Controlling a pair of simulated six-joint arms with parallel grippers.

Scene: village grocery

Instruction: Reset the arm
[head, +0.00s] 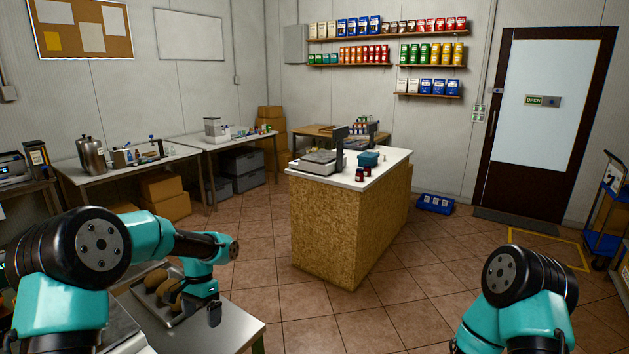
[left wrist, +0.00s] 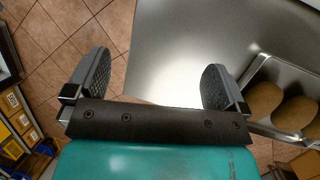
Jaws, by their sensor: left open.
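My left arm (head: 150,237) is teal and black and comes in from the left of the head view, bent over a metal table (head: 238,322). Its gripper (head: 212,314) hangs down at the near side of a metal tray (head: 148,312). In the left wrist view the gripper (left wrist: 157,68) is open, its dark pads wide apart with nothing between them. It is above the table's edge, with the tray to the right. My right arm (head: 518,290) shows at the lower right of the head view; its gripper is out of the picture.
A wood-sided counter (head: 345,230) with a scale (head: 318,162) stands ahead. A blue crate (head: 435,204) sits on the floor. Tiled floor is free around the counter.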

